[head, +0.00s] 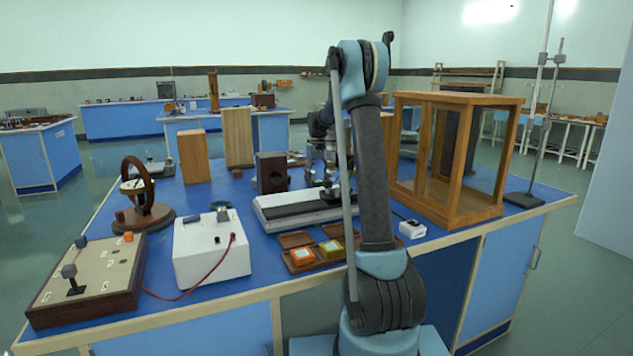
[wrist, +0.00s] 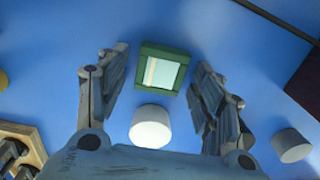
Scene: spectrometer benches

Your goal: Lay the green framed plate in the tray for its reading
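The green framed plate (wrist: 162,71) has a square green frame and a pale pane; in the wrist view it is against the blue bench top, upper centre. My gripper (wrist: 163,60) is open, one finger to each side of the plate, with narrow gaps; its height above the bench is unclear. In the head view my gripper (head: 325,180) is over the rear middle of the bench, partly hidden by my arm, and I cannot make out this plate there. A brown open case (head: 285,240) near the front edge holds an orange and a yellow-green square; I cannot tell whether it is the tray.
A long black-topped instrument (head: 305,208), a dark box (head: 271,172) and a glazed wooden cabinet (head: 470,214) crowd the bench. A white box (head: 205,258) stands front left.

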